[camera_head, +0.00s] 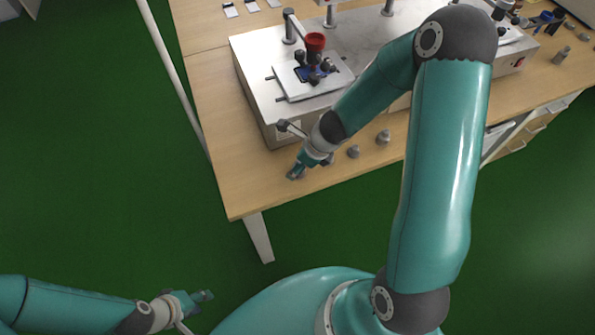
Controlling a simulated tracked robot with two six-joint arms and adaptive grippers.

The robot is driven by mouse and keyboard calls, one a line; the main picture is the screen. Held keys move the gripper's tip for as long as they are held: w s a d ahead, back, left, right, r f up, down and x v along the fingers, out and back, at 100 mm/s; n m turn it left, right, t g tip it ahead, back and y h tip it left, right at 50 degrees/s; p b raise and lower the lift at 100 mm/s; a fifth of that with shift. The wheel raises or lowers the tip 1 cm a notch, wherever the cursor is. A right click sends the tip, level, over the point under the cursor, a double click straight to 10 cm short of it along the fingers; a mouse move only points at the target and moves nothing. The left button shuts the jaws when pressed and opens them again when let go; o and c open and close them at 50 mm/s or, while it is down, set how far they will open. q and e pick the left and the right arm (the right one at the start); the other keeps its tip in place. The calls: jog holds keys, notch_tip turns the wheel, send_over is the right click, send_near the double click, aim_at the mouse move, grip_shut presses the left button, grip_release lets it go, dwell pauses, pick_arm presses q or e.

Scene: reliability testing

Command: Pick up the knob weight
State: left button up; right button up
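Two small grey metal knob weights stand on the wooden table near its front edge, one (353,151) nearer and one (383,137) a little further right. My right gripper (296,173) points down at the tabletop, to the left of both weights and apart from them. Its fingers are small and dark here, and I cannot tell whether they are open or hold anything. My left gripper (205,295) is low over the green floor, away from the table. Its fingers are too small to tell whether they are open or shut.
A large metal test machine (262,93) stands behind the weights, with a red-topped fixture (315,42) on its plate. The wooden table (245,185) has bare space at its front left corner. Several small items lie at the far right. The green floor (90,140) is clear.

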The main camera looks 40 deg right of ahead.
jog(key=shift+r, duration=0.1)
grip_shut()
jog(key=shift+r, duration=0.1)
dwell(0.3)
